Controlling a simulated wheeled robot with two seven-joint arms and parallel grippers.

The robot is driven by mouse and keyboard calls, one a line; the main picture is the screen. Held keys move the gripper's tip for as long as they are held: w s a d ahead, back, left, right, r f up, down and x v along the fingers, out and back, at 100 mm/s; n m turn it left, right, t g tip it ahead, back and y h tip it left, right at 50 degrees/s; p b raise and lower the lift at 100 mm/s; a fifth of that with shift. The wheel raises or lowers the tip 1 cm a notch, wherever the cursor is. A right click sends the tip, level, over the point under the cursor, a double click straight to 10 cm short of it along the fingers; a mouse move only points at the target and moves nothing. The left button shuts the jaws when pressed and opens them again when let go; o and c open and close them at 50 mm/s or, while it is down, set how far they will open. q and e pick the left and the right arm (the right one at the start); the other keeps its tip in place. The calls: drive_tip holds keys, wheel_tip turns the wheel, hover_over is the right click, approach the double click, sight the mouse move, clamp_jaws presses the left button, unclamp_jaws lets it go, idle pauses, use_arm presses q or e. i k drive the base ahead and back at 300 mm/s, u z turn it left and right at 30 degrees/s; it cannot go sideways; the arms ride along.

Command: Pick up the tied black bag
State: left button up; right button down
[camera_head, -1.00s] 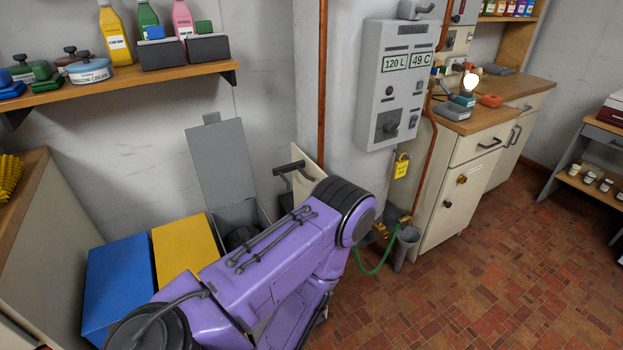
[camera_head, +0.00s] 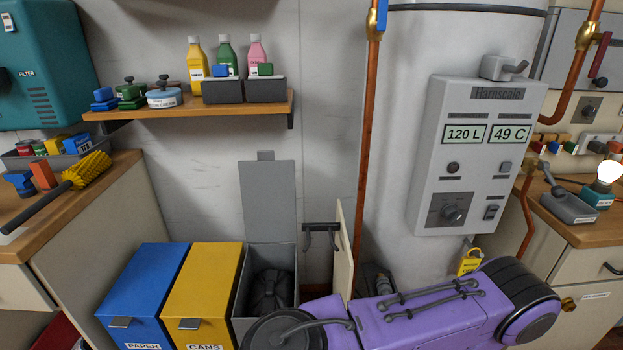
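The black bag (camera_head: 270,290) lies inside a grey bin (camera_head: 240,307) whose grey lid (camera_head: 268,200) stands open against the wall. Only the top of the bag shows, and its tie is too dark to make out. My purple arm crosses the lower right of the view, with its dark round joint in front of the bin's lower right. Neither gripper's fingers are in the view.
A blue paper bin (camera_head: 145,290) and a yellow cans bin (camera_head: 203,290) stand shut to the left of the grey bin. A beige panel (camera_head: 343,250) stands just right of it, near a copper pipe (camera_head: 368,130) and the white boiler (camera_head: 408,130). A wooden shelf (camera_head: 200,112) hangs above.

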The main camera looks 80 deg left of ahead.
sight(271, 290)
drive_tip(key=z, duration=0.05)
drive_tip(key=i, duration=0.4)
drive_tip(key=u, duration=2.8)
